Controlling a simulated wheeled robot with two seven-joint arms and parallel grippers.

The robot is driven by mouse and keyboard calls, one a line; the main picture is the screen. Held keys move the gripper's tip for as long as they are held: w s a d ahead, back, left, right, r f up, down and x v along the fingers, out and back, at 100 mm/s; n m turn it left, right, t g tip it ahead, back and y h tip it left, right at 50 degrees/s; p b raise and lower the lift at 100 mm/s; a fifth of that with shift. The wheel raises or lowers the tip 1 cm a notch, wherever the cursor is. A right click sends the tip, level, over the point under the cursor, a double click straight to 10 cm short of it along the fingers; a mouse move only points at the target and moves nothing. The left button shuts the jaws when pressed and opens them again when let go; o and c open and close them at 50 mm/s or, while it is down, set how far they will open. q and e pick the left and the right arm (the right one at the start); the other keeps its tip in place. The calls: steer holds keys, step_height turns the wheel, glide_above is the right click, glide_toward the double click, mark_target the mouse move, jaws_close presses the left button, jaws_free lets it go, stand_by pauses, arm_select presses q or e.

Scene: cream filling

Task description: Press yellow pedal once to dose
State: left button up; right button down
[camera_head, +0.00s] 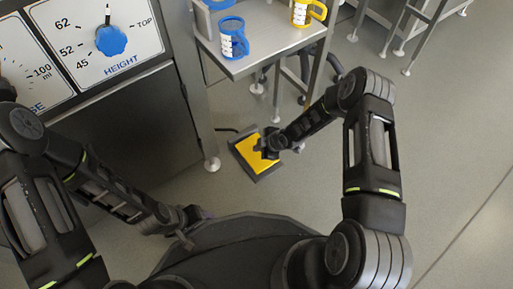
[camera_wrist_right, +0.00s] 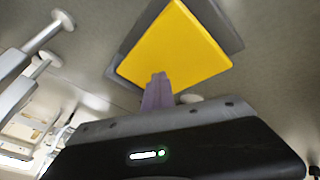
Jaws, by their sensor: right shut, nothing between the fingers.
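The yellow pedal (camera_head: 256,156) lies in a dark grey frame on the floor, beside a leg of the steel table. In the right wrist view the yellow pedal (camera_wrist_right: 178,48) fills the upper middle. My right gripper (camera_head: 268,148) is over the pedal in the head view and hides part of it. Its shut fingers (camera_wrist_right: 158,88) overlap the pedal's near edge in the wrist view, with nothing between them. I cannot tell whether they touch it. My left gripper (camera_head: 190,222) is low on the left, near my base, and its jaws are unclear.
A steel table (camera_head: 268,30) holds a blue mug (camera_head: 233,40) and a yellow mug (camera_head: 306,12). A machine panel with a blue height knob (camera_head: 111,40) stands at the left. The floor to the right is clear.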

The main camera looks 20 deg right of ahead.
steer(key=shift+s+d+f, duration=0.15)
steer(key=shift+s, duration=0.15)
steer(key=shift+w+r+p, duration=0.15)
steer(key=shift+r+p, duration=0.3)
steer(key=shift+r, duration=0.3)
steer(key=shift+w+r+p, duration=0.15)
steer(key=shift+r+p, duration=0.25)
steer(key=shift+r, duration=0.35)
steer(key=shift+w+r, duration=0.1)
steer(key=shift+r, duration=0.2)
steer(key=shift+a, duration=0.2)
steer(key=shift+w+r, duration=0.1)
steer(key=r+p, duration=0.1)
steer(key=r, duration=0.2)
steer(key=w+r+p, duration=0.1)
steer(key=r, duration=0.1)
steer(key=shift+w+a+p, duration=0.1)
steer(key=shift+a+p, duration=0.2)
steer(key=shift+f, duration=0.1)
